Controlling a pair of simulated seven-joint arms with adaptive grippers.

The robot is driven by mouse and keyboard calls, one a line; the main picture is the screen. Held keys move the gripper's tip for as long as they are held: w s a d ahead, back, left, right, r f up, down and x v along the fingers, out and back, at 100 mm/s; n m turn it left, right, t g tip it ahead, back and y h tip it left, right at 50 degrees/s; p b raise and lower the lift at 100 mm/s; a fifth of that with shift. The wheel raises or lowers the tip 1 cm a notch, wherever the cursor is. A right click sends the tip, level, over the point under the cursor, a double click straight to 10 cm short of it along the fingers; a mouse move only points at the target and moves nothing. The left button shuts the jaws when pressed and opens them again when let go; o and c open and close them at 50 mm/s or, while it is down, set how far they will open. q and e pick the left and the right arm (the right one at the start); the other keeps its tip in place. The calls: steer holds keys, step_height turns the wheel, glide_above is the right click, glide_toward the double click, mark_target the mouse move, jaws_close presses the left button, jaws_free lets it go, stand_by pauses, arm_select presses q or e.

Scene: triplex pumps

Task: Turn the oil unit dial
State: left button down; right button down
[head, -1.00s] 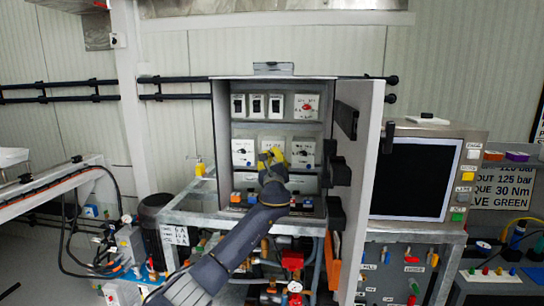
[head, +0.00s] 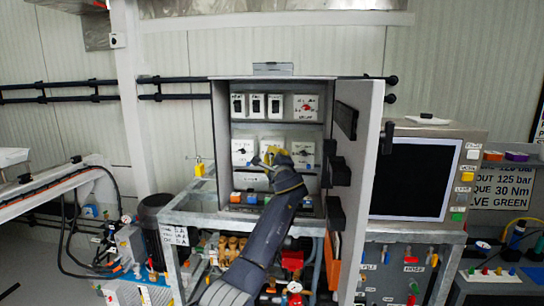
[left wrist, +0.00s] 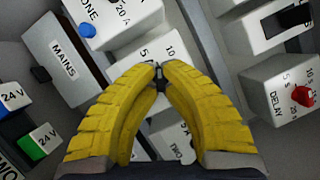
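An open grey cabinet (head: 219,150) holds a row of white dial boxes. My left gripper (head: 268,157) is at the middle box (head: 272,142) of the lower row. In the left wrist view, the yellow fingers (left wrist: 160,70) come together around a small dark dial knob (left wrist: 160,82), on a box face marked 5 and 10. The fingers look shut on this knob and hide much of its face; I cannot read the box's full name. My right gripper is not in view.
A neighbouring box with a blue knob (left wrist: 87,30) and the delay box with a red knob (left wrist: 302,95) are close by. The cabinet door (head: 359,190) stands open at the right.

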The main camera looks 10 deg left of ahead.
arm_select(q)
steer(key=shift+n+g, duration=0.3)
steer(key=shift+n, duration=0.4)
steer(key=c, duration=1.5)
jaws_free()
steer(key=shift+s+d, duration=0.1)
steer(key=v, duration=0.7)
steer(key=shift+s, duration=0.1)
